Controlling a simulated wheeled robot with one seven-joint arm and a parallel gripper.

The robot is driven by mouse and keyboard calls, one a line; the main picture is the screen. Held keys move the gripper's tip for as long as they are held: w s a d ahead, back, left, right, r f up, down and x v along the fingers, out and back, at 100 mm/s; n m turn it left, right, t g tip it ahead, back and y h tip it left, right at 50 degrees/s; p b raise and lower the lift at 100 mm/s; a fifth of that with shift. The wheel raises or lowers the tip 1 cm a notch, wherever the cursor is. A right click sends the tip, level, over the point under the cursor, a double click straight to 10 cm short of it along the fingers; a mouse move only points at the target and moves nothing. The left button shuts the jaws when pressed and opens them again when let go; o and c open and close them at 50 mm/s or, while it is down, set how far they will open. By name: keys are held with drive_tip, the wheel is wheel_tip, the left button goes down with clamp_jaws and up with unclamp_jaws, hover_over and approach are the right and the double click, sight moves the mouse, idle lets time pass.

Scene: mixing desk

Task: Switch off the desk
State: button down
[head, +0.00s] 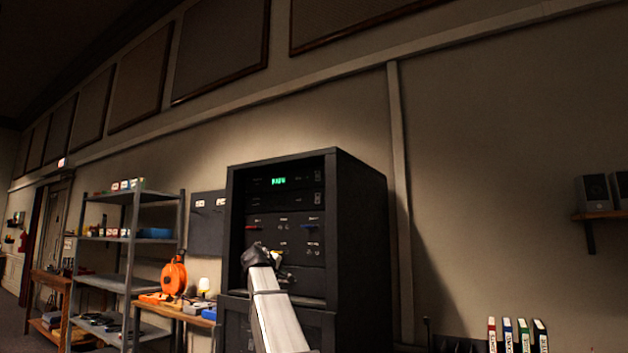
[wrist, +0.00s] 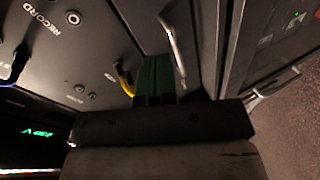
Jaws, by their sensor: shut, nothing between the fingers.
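The desk's controls show as a black rack cabinet (head: 362,240) in the middle of the head view. Its upper unit has a lit green display (head: 279,181). The panel below carries a red lever (head: 252,227) and a blue lever (head: 312,225). In the wrist view, a blue lever (wrist: 14,70) and a yellow lever (wrist: 125,80) stick out near small round sockets, one marked RECORD. My gripper (wrist: 155,62) is shut and empty, its fingers close beside the yellow lever; I cannot tell whether they touch. My arm hides part of the lower panel in the head view.
A metal handle (wrist: 173,45) rises close beside the fingers. Left of the rack stand a wooden bench (head: 170,312) with an orange cable reel (head: 174,277) and grey shelves (head: 105,283). Several binders (head: 515,335) stand at lower right.

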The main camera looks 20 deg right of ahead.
sight(316, 173)
drive_tip(key=s+d+r+t+h, duration=0.1)
drive_tip(key=s+r+h, duration=0.1)
drive_tip(key=r, duration=1.6)
drive_tip(key=s+d+r+t+h, duration=0.1)
drive_tip(key=s+r+h, duration=0.2)
drive_tip(key=r, duration=1.6)
drive_tip(key=shift+s+d+r+n, duration=0.15)
drive_tip(key=shift+s+d+n, duration=0.2)
drive_tip(key=shift+s, duration=0.9)
drive_tip(key=x, duration=1.4)
drive_tip(key=shift+s+d+r, duration=0.1)
drive_tip(key=shift+r, duration=0.05)
